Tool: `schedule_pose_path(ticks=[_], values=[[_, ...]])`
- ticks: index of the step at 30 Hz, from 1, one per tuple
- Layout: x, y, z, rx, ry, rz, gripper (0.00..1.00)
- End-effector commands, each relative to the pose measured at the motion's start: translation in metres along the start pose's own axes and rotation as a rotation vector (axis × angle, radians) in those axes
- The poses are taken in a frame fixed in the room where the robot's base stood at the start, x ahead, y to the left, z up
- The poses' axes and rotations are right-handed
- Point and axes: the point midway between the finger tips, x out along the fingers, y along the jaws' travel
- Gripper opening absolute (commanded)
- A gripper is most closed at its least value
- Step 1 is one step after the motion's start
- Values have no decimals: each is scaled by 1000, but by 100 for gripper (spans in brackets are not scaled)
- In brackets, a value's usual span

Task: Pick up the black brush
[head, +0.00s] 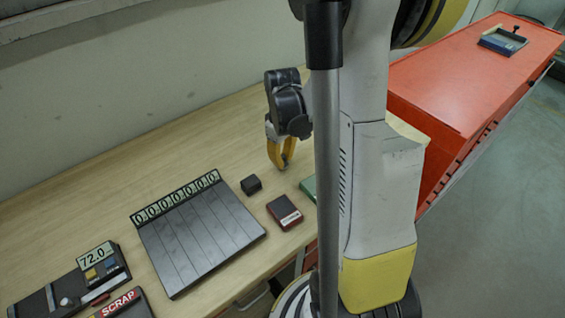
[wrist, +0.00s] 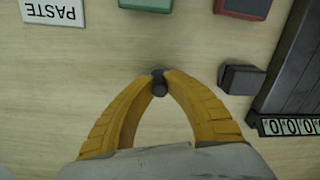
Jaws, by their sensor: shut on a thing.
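My gripper (head: 281,164) is over the wooden bench, with its yellow fingers pointing down. In the wrist view the fingers (wrist: 160,84) are closed together around a small dark, rounded piece, the black brush (wrist: 159,80). Only a small part of the brush shows between the fingertips. It cannot be made out in the head view. How high it is above the bench is hard to tell.
A small black block (head: 251,185) sits near a ribbed dark panel (head: 200,240) with digits. A red-and-black box (head: 285,212) and a green box (head: 308,187) are close by. A PASTE label (wrist: 53,11) lies on the bench. A red cabinet (head: 450,80) stands right.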

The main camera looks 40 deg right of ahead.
Motion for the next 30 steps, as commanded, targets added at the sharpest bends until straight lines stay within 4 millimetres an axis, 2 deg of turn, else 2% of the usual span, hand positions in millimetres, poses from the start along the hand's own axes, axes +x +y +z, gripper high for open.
schedule_pose_path(ticks=[11,14,18,30], values=[[-7,0,0,0,0,0,0],[-19,0,0,0,0,0,0],[-47,0,0,0,0,0,0],[-96,72,53,5,0,0,0]])
